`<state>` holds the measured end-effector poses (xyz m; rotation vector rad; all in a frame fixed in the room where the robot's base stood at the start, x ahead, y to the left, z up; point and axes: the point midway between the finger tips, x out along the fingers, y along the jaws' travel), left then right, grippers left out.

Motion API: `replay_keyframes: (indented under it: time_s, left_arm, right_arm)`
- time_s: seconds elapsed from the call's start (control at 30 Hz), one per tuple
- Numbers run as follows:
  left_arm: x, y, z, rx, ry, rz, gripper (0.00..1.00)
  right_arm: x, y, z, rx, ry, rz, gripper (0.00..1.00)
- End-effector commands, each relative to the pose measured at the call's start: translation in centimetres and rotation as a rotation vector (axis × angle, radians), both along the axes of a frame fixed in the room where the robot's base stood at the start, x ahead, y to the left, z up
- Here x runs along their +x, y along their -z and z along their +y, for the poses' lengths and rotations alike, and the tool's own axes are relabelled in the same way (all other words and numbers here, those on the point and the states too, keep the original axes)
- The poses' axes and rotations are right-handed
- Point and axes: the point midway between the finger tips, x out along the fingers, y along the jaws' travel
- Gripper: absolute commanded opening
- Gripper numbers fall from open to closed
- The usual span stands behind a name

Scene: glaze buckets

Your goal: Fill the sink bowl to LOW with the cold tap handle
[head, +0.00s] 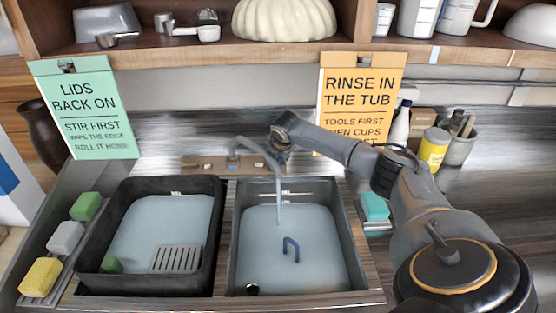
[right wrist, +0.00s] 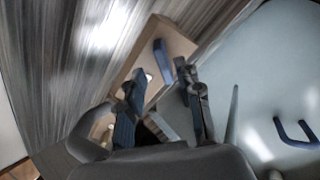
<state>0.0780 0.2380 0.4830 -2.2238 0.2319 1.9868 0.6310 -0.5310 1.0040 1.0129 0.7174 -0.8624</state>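The sink bowl (head: 240,230) is the right-hand steel basin and holds pale water. A thin stream (head: 278,200) falls into it from the curved grey tap spout (head: 255,146). Small marks on its far wall are too small to read. The tap stands on a wooden block (head: 190,163). In the right wrist view a blue handle (right wrist: 162,62) stands on this block; it appears to be the cold tap handle. My left gripper is not in view.
A black tub (head: 88,240) with water and a grey grate (head: 175,258) stands left of the sink bowl. A blue hook-shaped thing (head: 291,248) shows in the bowl's water. Sponges (head: 66,237) lie at the left; a teal one (head: 375,206) lies at the right. Sign cards hang behind.

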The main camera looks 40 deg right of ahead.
Motion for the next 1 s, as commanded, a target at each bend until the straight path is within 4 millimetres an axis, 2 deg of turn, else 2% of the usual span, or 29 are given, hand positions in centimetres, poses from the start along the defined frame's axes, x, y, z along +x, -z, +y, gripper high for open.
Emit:
replay_keyframes:
  time_s: [0.03, 0.27, 0.4, 0.43, 0.6, 0.63, 0.8, 1.0]
  left_arm:
    - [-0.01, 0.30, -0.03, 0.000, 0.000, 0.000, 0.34]
    - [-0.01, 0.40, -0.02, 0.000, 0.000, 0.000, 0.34]
    - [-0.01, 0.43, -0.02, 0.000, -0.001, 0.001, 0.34]
    - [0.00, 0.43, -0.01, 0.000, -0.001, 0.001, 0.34]
    - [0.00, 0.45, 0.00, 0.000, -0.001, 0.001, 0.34]
    - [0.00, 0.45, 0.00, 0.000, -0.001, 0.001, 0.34]
    - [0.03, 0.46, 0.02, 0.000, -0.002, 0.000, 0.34]
    - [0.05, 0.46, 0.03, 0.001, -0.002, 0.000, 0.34]
  right_arm:
    - [-0.83, 2.38, 0.10, -0.009, -0.002, 0.040, 0.35]
    - [-0.86, 2.52, 0.08, -0.009, -0.002, 0.042, 0.33]
    - [-0.87, 2.55, 0.06, -0.011, -0.002, 0.043, 0.04]
    - [-0.87, 2.55, 0.06, -0.011, -0.002, 0.043, 0.00]
    - [-0.89, 2.57, 0.05, -0.011, -0.002, 0.043, 0.00]
    - [-0.89, 2.57, 0.05, -0.011, -0.002, 0.043, 0.02]
    - [-0.89, 2.58, 0.05, -0.011, -0.001, 0.044, 0.35]
    - [-0.89, 2.58, 0.05, -0.011, -0.001, 0.044, 0.35]
